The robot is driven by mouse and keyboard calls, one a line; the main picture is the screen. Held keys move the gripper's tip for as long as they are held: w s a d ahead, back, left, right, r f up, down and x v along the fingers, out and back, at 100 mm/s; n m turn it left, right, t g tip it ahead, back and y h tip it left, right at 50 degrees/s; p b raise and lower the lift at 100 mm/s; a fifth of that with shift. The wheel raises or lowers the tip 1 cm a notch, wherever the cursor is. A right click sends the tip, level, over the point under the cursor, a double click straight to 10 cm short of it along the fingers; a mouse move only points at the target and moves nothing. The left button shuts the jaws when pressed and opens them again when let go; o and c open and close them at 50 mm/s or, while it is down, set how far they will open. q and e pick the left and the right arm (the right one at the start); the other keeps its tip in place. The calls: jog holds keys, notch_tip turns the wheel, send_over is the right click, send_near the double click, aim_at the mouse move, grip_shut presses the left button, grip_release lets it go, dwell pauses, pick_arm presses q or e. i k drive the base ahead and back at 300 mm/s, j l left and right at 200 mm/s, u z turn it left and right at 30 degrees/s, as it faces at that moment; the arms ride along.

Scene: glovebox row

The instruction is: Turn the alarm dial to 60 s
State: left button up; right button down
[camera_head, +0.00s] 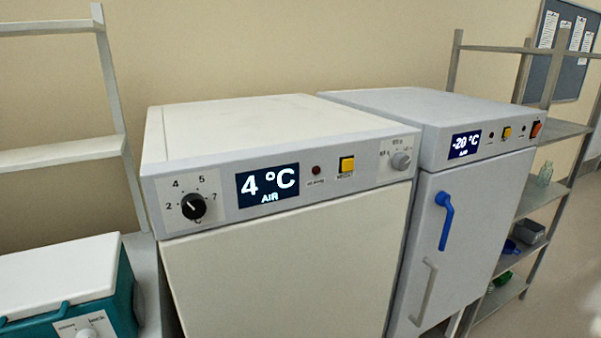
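The left cabinet (285,275) has a front panel with a small round grey dial (401,160) at its right end. Small labels stand to the left, above and to the right of this dial; they are too small to read for certain. I cannot tell which label the dial points at. At the panel's left end is a black dial (193,206) with a scale of numbers including 2, 4, 5 and 7. Between them are a display (267,185) reading 4 °C AIR, a dark red lamp (317,169) and a yellow button (347,164). Neither gripper is in view.
A second cabinet (470,225) with a -20 °C display (464,144) and a blue handle (445,220) stands to the right. A teal cool box (125,290) with a white lid is at lower left. Shelving racks flank both sides (60,160) (533,200).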

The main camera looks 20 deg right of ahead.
aim_at(401, 162)
jog(key=z, duration=1.25)
